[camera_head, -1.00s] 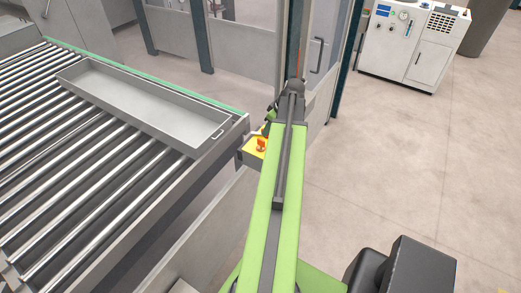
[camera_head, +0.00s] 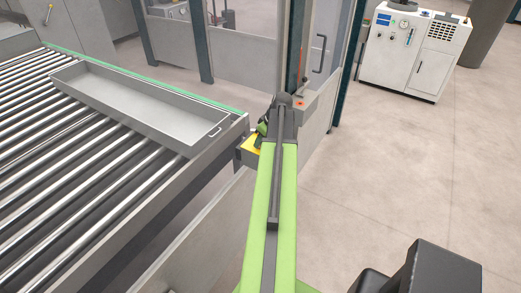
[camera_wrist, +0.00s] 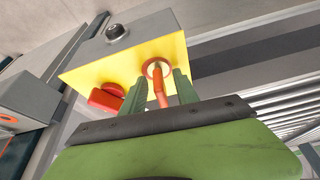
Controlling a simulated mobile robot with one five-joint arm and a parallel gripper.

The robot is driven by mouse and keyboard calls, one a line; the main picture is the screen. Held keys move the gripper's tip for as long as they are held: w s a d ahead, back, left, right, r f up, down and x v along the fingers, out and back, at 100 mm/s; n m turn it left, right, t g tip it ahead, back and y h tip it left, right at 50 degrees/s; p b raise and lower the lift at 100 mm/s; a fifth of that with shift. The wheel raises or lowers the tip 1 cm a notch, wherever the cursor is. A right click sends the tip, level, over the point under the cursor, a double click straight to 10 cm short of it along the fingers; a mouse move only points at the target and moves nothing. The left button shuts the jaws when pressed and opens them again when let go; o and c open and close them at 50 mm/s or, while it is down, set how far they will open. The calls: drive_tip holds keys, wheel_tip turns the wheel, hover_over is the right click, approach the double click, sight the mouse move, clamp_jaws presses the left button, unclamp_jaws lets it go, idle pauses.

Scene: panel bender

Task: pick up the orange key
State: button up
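The orange key (camera_wrist: 160,92) stands out from a round orange-rimmed socket on the yellow face (camera_wrist: 96,72) of a grey box. In the wrist view, the green fingers of my gripper (camera_wrist: 160,86) are on either side of the key, with gaps showing between it and the fingers. My gripper is open. In the head view, my arm hides the key, and only part of the box's yellow face (camera_head: 251,145) shows beside the arm.
A red knob (camera_wrist: 106,97) sits on the yellow face, left of the fingers. A roller conveyor (camera_head: 75,175) with a grey tray (camera_head: 62,78) is at the left. A machine frame stands just behind the box. Open floor (camera_head: 410,160) lies to the right.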

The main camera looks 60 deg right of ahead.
drive_tip(key=shift+r, duration=0.1)
clamp_jaws()
idle(0.3)
drive_tip(key=shift+r+p, duration=0.3)
drive_tip(key=shift+p, duration=0.15)
wheel_tip(320, 180, up, 5)
drive_tip(key=p, duration=0.4)
drive_tip(key=shift+s+d+f+p, duration=0.15)
drive_tip(key=shift+p, duration=0.2)
drive_tip(key=s+d+r+p, duration=0.5)
drive_tip(key=s+d, duration=0.2)
drive_tip(key=s, duration=0.1)
drive_tip(key=shift+d+r+p, duration=0.35)
drive_tip(key=shift+d, duration=0.05)
